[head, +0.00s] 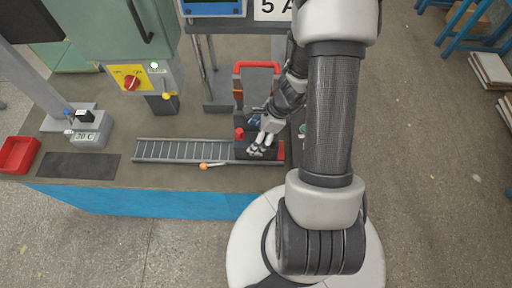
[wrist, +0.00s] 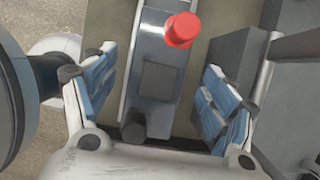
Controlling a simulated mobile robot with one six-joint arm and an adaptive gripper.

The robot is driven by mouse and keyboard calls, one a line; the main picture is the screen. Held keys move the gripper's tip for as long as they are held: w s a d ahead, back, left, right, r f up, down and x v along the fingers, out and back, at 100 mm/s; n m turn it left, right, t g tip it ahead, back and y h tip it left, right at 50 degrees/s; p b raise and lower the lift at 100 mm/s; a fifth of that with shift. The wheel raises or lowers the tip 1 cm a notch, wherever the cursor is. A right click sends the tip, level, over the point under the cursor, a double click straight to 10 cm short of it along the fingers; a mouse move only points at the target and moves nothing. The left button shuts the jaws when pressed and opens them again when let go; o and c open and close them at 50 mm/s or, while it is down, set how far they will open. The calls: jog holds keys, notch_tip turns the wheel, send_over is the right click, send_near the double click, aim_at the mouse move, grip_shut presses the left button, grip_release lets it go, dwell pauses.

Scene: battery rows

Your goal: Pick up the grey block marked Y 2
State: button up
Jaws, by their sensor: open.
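I cannot read a Y 2 mark in either view, so I cannot tell which thing is the grey block. My gripper (head: 258,146) is over the right end of the slatted metal track in the head view, by a dark fixture with a red handle. In the wrist view my gripper (wrist: 148,82) is open, its blue-padded fingers apart on both sides of a metal strip (wrist: 147,50). A small dark grey square piece (wrist: 160,80) on that strip lies between the fingers, unmarked as far as I can see. Nothing is visibly held.
The red handle (head: 257,65) rises behind my gripper. A red knob (wrist: 181,30) and a dark cylinder (wrist: 133,126) are near the strip. The slatted track (head: 185,150) runs left. A grey box labelled 20 C (head: 88,137) and a red bin (head: 18,154) stand at far left.

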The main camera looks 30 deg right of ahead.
jog(key=b+x, duration=0.3)
jog(key=x, duration=0.2)
jog(key=shift+f, duration=0.1)
jog(key=shift+c, duration=0.4)
jog(key=shift+s, duration=0.1)
grip_shut()
dwell(0.4)
